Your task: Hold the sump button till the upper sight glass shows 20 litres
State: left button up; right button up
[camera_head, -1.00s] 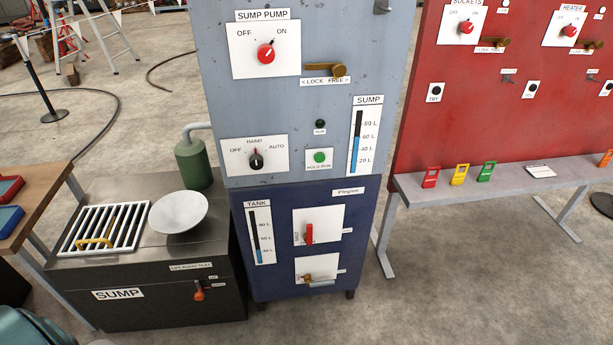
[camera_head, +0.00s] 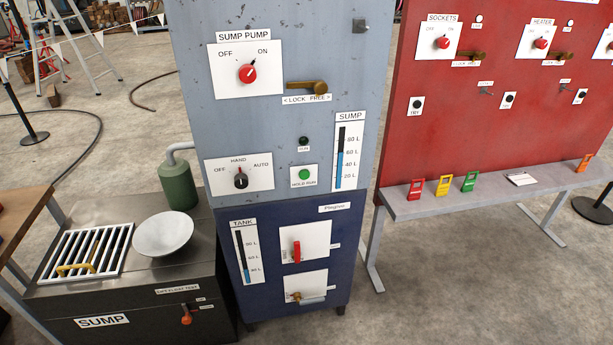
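The green sump button (camera_head: 304,175), labelled HOLD RUN, sits on a white plate on the grey-blue panel (camera_head: 230,125). Nothing touches it. The upper sight glass (camera_head: 341,160), labelled SUMP, is to its right; its blue column tops out near the 60 L mark. The small lamp (camera_head: 303,141) above the button is dark. The black selector (camera_head: 240,179) points up towards HAND. The red SUMP PUMP switch (camera_head: 247,73) points towards ON. Neither of my grippers is in view.
The lower sight glass (camera_head: 243,257), labelled TANK, shows blue only near its bottom. A sump bench (camera_head: 195,285) with a grate (camera_head: 85,252) and white bowl (camera_head: 164,234) stands left. A grey bench (camera_head: 400,208) stands right. Floor is clear at front right.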

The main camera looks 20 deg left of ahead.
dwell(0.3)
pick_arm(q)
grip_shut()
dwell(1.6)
